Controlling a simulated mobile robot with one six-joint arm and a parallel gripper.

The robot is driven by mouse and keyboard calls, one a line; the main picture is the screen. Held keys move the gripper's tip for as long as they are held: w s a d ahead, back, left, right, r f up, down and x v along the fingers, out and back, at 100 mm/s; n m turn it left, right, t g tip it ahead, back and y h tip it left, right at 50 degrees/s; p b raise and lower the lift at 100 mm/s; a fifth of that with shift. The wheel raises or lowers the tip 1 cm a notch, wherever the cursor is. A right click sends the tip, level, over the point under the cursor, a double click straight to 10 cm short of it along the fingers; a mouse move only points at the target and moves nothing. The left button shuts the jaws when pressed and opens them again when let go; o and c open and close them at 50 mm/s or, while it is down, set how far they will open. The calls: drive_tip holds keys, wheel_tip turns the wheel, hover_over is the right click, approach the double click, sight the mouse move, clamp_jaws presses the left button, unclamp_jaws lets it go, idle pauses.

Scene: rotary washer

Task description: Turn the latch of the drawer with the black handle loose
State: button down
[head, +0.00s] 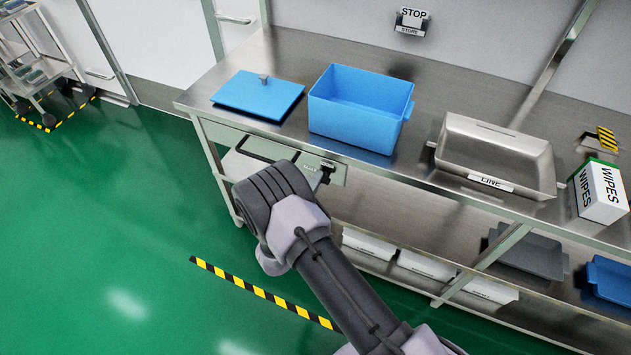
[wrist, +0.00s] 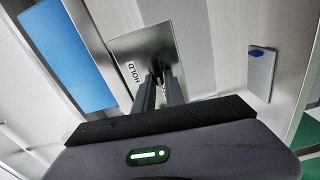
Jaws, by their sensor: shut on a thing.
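The drawer front (head: 337,177) is a pale metal panel under the steel bench top, partly hidden behind my arm. A small latch plate sits at the bench edge in the head view; in the wrist view the metal plate (wrist: 125,50) reads "HOLD". My gripper (wrist: 160,84) reaches this plate, its fingers close together and shut on the small dark latch knob (wrist: 157,67). The fingers hide most of the knob, so its turn angle is unclear. A dark outline (head: 254,150) left of my arm may be the black handle; I cannot tell.
On the bench stand a blue lid (head: 257,92), a blue bin (head: 350,118), a steel tray (head: 490,165) marked "LINE" and a wipes box (head: 600,195). Several bins fill the lower shelf. A small grey plate with a blue knob (wrist: 257,53) is right of my gripper.

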drive_tip(key=shift+d+f, duration=0.1)
drive_tip(key=c, duration=1.5)
unclamp_jaws()
drive_tip(key=p+v, duration=0.4)
drive_tip(key=v, duration=1.3)
drive_tip(key=shift+s, duration=0.2)
